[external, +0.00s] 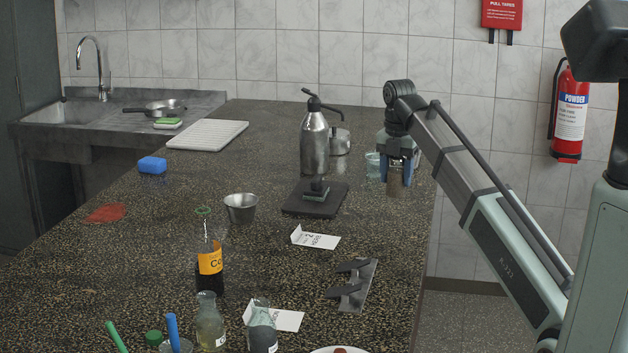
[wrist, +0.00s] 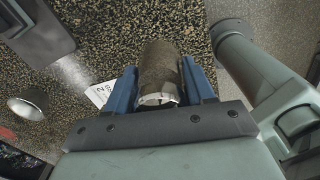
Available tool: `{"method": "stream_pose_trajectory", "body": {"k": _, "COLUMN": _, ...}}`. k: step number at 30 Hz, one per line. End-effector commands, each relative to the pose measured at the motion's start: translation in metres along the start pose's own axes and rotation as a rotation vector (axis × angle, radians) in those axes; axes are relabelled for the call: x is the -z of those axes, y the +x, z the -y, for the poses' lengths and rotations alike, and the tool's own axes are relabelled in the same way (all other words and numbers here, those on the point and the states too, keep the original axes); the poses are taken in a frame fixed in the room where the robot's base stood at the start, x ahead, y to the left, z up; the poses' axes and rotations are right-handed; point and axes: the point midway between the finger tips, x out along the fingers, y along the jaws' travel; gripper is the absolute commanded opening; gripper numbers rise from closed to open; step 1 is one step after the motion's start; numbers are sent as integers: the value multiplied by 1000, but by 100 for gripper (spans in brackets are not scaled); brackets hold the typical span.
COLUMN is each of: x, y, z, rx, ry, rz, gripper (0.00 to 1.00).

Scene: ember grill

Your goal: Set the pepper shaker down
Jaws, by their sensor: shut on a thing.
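The pepper shaker (external: 399,184) is a greyish-brown cylinder hanging upright below my gripper (external: 400,168), near the right edge of the counter. In the wrist view, the shaker (wrist: 160,72) sits between the two blue fingers of my gripper (wrist: 160,88), with a shiny metal rim at its near end. My gripper is shut on it. The shaker seems to be held above the dark speckled counter (external: 385,225), but I cannot tell the exact gap under it.
A glass (external: 373,164) stands just left of my gripper. A steel pump bottle (external: 314,145) and a dark board (external: 297,208) are further left. Counter between card and gripper is clear.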

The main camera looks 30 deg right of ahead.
Motion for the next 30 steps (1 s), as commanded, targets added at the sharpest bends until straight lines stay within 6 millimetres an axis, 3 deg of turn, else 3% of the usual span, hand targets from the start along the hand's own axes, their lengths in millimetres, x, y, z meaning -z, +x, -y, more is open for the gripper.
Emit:
{"method": "stream_pose_trajectory", "body": {"k": 12, "x": 1, "y": 55, "z": 1, "rx": 1, "ry": -5, "rz": -1, "gripper": 14}}
{"method": "stream_pose_trajectory", "body": {"k": 19, "x": 1, "y": 70, "z": 0, "rx": 0, "ry": -4, "rz": 0, "gripper": 14}}
{"method": "stream_pose_trajectory", "body": {"k": 25, "x": 1, "y": 93, "z": 1, "rx": 0, "ry": -4, "rz": -1, "gripper": 14}}
{"method": "stream_pose_trajectory", "body": {"k": 30, "x": 0, "y": 98, "z": 0, "rx": -1, "ry": -4, "rz": 1, "gripper": 14}}
